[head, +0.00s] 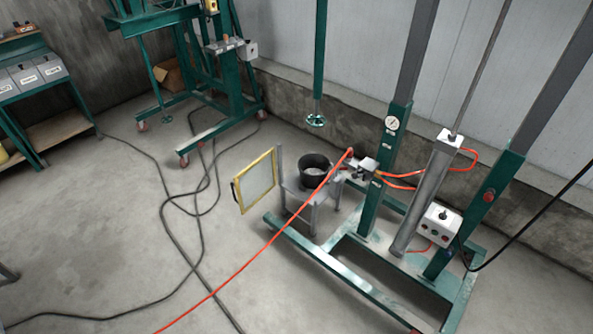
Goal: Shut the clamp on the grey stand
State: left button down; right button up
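A small grey stand (297,191) with thin legs stands on the floor right of the picture's middle. A dark round pot (314,171) sits on its top. A yellow-framed pale panel (255,181) stands upright at the stand's left side. I cannot tell whether it is joined to the stand. A small grey metal fitting (364,167) with red hose shows just right of the pot, by the green post. No part is clearly recognisable as the clamp, so I cannot tell whether it is open or shut. Neither of my grippers is in view.
A green frame (368,208) with a grey cylinder (425,195) and control box (438,224) stands at right. A red hose (245,266) and black cables (180,260) cross the floor. A green wheeled rig (232,84) stands at the back. The left floor is mostly clear.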

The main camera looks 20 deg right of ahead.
aim_at(343, 168)
jog(key=u, duration=0.15)
jog(key=i, duration=2.2)
jog(key=z, duration=3.2)
